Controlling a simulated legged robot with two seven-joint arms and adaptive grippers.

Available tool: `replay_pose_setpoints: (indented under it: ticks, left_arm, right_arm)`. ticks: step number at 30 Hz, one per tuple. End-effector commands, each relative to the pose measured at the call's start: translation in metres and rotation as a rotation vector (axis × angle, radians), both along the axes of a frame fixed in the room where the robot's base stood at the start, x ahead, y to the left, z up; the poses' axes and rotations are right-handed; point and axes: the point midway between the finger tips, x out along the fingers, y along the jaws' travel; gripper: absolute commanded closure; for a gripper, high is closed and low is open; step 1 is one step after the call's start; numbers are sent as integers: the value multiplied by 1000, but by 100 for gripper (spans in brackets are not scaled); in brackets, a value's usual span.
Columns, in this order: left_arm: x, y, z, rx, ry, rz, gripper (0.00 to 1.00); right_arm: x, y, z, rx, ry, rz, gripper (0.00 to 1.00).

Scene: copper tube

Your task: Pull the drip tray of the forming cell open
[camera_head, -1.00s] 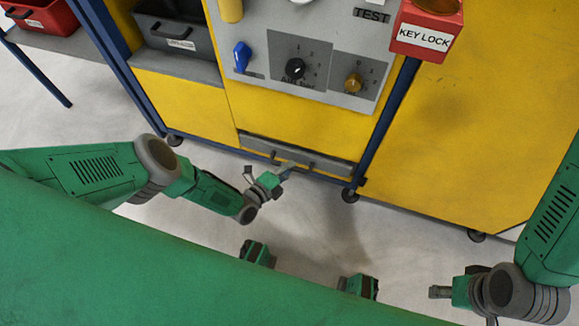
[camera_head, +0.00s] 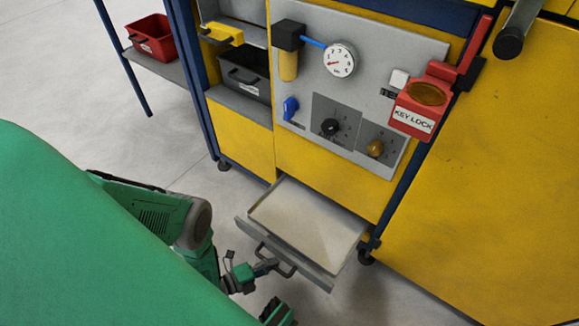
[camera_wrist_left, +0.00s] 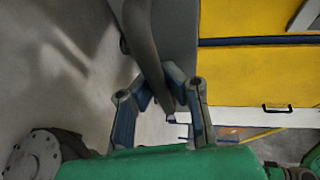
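The grey drip tray (camera_head: 305,220) of the yellow forming cell is slid out at the bottom of the cell, and its pale, bare inside shows. Its dark bar handle (camera_head: 288,271) is on the front panel. My left gripper (camera_head: 266,267) is at this handle, low in front of the tray. In the left wrist view, the handle bar (camera_wrist_left: 150,45) runs down between the two fingers of my left gripper (camera_wrist_left: 161,88), which close in on it from both sides.
The control panel with a gauge (camera_head: 340,60), knobs and a red key lock box (camera_head: 421,105) is above the tray. A black bin (camera_head: 245,75) and a red bin (camera_head: 152,38) stand left. Caster wheels (camera_head: 366,257) are beside the tray. The floor left is clear.

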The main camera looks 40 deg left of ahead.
Motion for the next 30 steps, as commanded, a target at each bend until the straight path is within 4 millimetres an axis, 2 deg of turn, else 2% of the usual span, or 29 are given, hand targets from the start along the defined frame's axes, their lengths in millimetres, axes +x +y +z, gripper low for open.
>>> replay_pose_setpoints:
  ticks: [3,7,20,23,30]
  left_arm:
    - [-18,2,0,0,1,1,100]
    - [-29,1,0,-7,-2,-2,100]
    - [-33,2,0,2,-1,2,100]
    - [-32,2,0,0,-2,2,67]
    - [-32,2,0,-2,-2,0,67]
  right_arm:
    - [0,0,3,0,-1,-1,60]
    - [0,0,4,0,-1,0,60]
    - [0,0,5,0,-1,0,60]
    - [0,0,5,0,-1,0,60]
    - [0,0,5,0,-1,0,60]
